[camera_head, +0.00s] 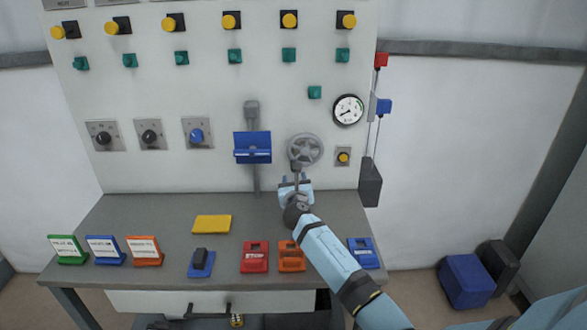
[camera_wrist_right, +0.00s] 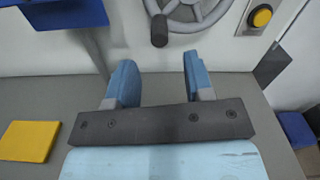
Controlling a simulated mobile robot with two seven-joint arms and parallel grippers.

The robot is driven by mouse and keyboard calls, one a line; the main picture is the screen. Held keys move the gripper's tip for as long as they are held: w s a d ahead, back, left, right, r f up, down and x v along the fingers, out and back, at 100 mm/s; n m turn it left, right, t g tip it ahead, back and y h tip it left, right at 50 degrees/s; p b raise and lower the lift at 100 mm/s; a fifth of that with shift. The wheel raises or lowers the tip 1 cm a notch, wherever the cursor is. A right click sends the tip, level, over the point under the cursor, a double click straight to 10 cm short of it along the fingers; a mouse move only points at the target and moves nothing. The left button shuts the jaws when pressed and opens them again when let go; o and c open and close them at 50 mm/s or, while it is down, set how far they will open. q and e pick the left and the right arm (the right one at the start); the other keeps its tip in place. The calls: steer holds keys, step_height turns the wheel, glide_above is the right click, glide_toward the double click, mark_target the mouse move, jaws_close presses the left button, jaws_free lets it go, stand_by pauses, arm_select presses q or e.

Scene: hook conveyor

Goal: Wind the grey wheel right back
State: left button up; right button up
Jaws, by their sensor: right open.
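The grey wheel (camera_head: 305,149) is mounted on the white panel, right of the blue tray and below the gauge. It has spokes and a dark handle knob at its lower edge. In the right wrist view the lower part of the wheel (camera_wrist_right: 196,12) shows at the top, with the knob (camera_wrist_right: 159,30) hanging in front of it. My right gripper (camera_head: 295,182) is just below the wheel in the head view. In the wrist view its two blue fingers (camera_wrist_right: 160,75) are apart and empty, with the knob beyond and between them. My left gripper is not in view.
A blue tray (camera_head: 252,147) is fixed left of the wheel. A yellow button (camera_head: 343,157) and gauge (camera_head: 348,110) are to its right. A yellow plate (camera_head: 212,225) and several coloured blocks lie on the grey bench (camera_head: 150,215). A dark weight (camera_head: 370,185) hangs at right.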

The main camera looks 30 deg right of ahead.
steer(key=b+x, duration=0.1)
steer(key=x, duration=0.7)
steer(key=shift+w, duration=0.1)
steer(key=shift+c, duration=0.3)
steer(key=shift+a, duration=0.1)
jaws_close()
